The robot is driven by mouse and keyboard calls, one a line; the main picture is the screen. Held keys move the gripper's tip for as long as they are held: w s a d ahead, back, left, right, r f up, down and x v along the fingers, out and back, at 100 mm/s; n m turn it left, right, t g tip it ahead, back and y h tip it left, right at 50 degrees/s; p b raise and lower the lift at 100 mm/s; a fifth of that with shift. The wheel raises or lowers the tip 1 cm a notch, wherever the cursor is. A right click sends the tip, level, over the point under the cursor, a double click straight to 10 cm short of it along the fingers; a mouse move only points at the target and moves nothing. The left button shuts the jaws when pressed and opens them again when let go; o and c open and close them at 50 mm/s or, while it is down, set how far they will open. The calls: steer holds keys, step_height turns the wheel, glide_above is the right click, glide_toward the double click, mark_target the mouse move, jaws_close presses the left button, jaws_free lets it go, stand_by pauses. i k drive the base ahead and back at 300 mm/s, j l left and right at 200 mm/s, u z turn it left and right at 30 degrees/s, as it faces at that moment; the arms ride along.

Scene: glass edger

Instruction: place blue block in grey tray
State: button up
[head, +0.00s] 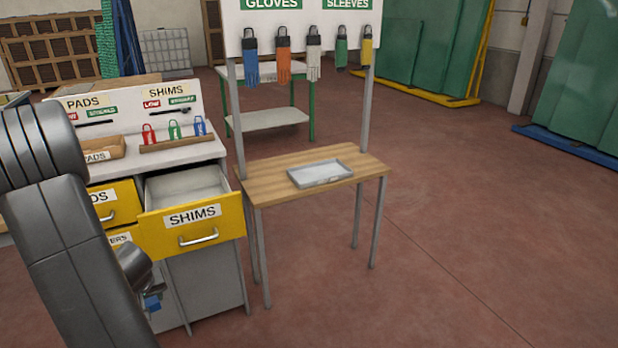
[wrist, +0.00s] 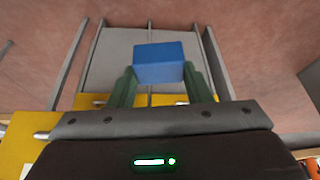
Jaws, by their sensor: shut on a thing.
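The blue block (wrist: 159,63) is held between the two green fingers of my gripper (wrist: 158,82) in the wrist view. In the head view the blue block (head: 152,302) shows small at the lower left, below the end of my arm and in front of the cabinet. My gripper is mostly hidden by my arm there. The grey tray (head: 322,183) lies on the small wooden table, right of and higher in the picture than the block. The tray looks empty.
An open yellow SHIMS drawer (head: 192,232) juts from the cabinet between my gripper and the wooden table (head: 270,192). A glove board (head: 300,22) stands on posts at the table's back. The floor right of the table is clear.

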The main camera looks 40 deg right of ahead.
mark_target(317, 171)
steer(key=z, duration=1.5)
steer(key=i+z, duration=0.15)
steer(key=z, duration=0.3)
steer(key=i+z, duration=0.15)
steer(key=z, duration=0.25)
steer(key=i+z, duration=0.1)
steer(key=z, duration=0.35)
steer(key=i+j, duration=0.7)
steer(key=i, duration=0.15)
steer(key=i+j, duration=0.65)
steer(key=i, duration=0.15)
steer(key=i+u, duration=0.7)
steer(key=u, duration=2.3)
